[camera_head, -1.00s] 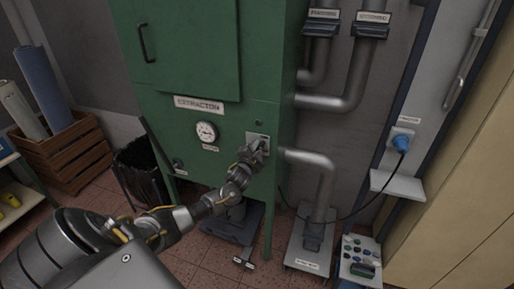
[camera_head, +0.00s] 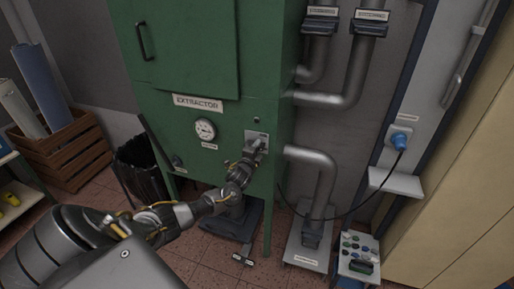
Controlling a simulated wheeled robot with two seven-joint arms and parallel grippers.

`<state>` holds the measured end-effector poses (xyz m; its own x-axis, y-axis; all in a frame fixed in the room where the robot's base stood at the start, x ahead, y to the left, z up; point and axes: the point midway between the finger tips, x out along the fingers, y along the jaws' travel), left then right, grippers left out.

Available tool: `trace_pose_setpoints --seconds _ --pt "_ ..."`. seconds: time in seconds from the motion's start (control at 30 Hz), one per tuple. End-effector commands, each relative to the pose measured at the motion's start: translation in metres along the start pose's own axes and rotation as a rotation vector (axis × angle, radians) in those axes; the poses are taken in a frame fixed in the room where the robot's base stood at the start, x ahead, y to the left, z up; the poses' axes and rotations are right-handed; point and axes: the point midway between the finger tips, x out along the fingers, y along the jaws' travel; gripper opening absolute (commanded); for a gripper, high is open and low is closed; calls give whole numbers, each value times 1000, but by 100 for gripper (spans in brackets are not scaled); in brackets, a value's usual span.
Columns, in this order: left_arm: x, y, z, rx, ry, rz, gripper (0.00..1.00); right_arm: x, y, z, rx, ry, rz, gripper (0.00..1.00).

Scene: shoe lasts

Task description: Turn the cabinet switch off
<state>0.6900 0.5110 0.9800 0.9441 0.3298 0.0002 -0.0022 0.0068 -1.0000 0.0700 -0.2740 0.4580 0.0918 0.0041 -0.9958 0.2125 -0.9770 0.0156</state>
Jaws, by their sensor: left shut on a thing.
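The green extractor cabinet (camera_head: 215,140) stands in the middle, with an "EXTRACTOR" label and a round gauge (camera_head: 205,129) on its front. The cabinet switch (camera_head: 262,135) is on a small light plate at the cabinet's lower right front. My left gripper (camera_head: 257,146) is at this plate, shut on the switch. The fingers cover most of the switch, so its position cannot be read. My left arm reaches in from the lower left. My right gripper is not in view.
Grey pipes (camera_head: 316,156) run to the right of the cabinet. A blue plug (camera_head: 399,141) with a black cable sits on the wall panel. A wooden crate (camera_head: 62,158) with rolls and a black bin (camera_head: 139,171) stand at left. A button box (camera_head: 357,253) is at lower right.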

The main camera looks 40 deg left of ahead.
Motion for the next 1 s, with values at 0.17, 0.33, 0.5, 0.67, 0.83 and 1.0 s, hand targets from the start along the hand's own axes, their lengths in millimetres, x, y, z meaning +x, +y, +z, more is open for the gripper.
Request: trace_pose_setpoints --seconds 0.17,0.33,0.5,0.67,0.83,1.0 --pt "0 1 0 10 0 1 0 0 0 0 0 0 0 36" --pt "0 1 0 10 0 1 0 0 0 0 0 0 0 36" --pt "0 1 0 10 0 1 26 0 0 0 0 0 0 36" --pt "0 1 0 9 0 1 38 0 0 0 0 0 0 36" --pt "0 0 0 8 0 1 38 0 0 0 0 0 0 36" --pt "-8 1 0 9 2 0 38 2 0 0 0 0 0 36"
